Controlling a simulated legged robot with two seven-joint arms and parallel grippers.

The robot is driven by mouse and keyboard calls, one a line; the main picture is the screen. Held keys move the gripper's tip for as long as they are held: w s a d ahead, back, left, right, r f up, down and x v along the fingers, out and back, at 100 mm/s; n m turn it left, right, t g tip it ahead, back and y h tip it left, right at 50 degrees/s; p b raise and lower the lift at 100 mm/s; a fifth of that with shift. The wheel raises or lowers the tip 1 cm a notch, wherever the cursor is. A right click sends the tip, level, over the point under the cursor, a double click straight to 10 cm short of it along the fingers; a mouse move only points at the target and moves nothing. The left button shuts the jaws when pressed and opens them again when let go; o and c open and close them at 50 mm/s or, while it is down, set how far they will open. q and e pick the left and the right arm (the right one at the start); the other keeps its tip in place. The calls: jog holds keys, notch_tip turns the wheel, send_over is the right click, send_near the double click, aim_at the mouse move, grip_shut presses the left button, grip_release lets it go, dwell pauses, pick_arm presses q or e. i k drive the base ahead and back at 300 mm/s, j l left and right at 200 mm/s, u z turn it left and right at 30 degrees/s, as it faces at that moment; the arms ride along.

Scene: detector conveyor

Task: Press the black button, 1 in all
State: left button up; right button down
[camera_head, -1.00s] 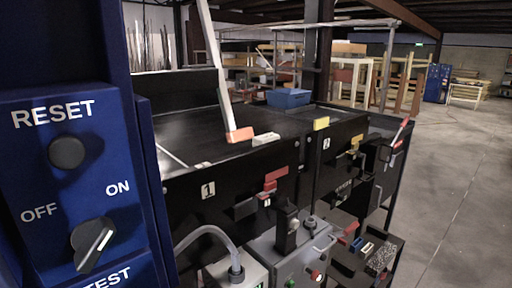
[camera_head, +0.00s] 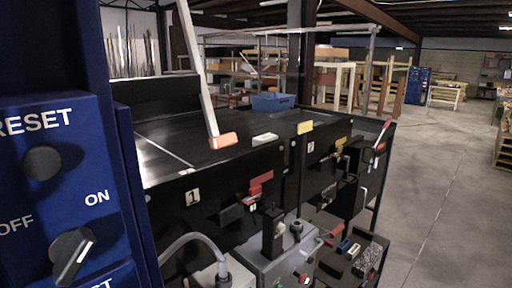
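A round black button (camera_head: 43,163) sits under the word RESET on a blue control panel (camera_head: 88,130) close at the left of the head view. Below it on the same panel is a black rotary switch (camera_head: 72,257) with a white mark, between the words OFF and ON. The button stands proud of the panel and nothing touches it. Neither of my grippers shows in this view.
Right of the panel is a black conveyor table (camera_head: 215,150) with a blue bin (camera_head: 273,103) at its far side. A grey box (camera_head: 275,262) with small buttons stands in front of it. Open concrete floor (camera_head: 450,180) lies at the right.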

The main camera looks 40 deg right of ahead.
aim_at(310, 259)
jog(key=z, duration=1)
